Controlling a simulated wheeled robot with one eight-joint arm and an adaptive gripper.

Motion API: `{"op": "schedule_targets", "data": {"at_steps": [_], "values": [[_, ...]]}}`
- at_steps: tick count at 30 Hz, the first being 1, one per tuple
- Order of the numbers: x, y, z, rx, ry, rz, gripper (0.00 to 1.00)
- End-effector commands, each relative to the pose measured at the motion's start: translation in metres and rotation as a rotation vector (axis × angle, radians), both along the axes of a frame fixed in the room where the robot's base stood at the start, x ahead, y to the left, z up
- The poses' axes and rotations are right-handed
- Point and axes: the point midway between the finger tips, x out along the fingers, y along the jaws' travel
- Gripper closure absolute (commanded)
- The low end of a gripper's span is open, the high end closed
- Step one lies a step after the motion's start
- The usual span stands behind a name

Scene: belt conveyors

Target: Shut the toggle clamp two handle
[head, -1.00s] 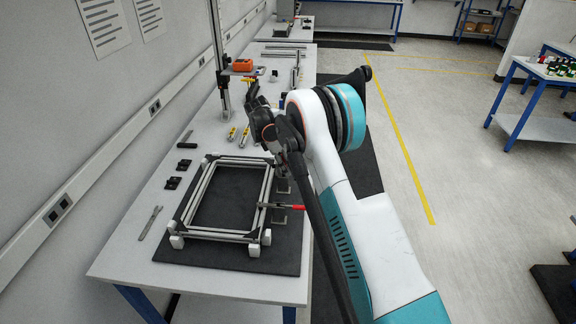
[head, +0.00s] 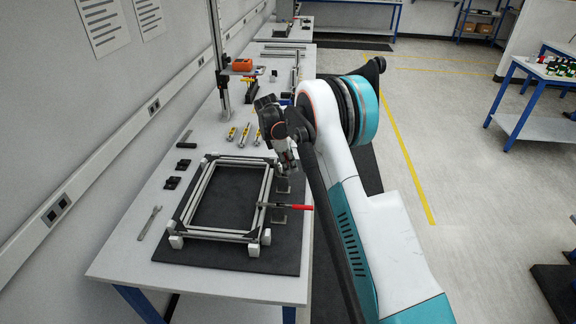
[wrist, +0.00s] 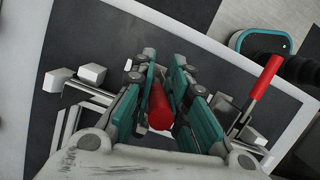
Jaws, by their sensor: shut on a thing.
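My gripper (head: 287,165) is low over the right side of the aluminium frame (head: 186,205), by its far right corner. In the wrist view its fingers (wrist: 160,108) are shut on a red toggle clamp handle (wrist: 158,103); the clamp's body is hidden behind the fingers. A second toggle clamp nearer the camera has a red handle (head: 300,207) sticking out to the right, lying about flat. That handle also shows in the wrist view (wrist: 265,78), to the right of and apart from my fingers. No numbers show on the clamps.
The frame rests on a black mat (head: 225,257) on a white bench. A wrench (head: 150,222), small black parts (head: 172,183) and yellow-banded tools (head: 245,135) lie around it. An upright post (head: 220,75) and an orange item (head: 242,65) stand farther back.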

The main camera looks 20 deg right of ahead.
Motion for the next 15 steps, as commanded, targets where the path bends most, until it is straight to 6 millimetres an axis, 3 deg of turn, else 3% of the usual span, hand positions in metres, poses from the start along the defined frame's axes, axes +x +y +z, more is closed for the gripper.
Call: {"op": "schedule_targets", "data": {"at_steps": [15], "values": [[-0.009,-0.026,-0.014,0.423,-0.180,-0.005,1.00]]}}
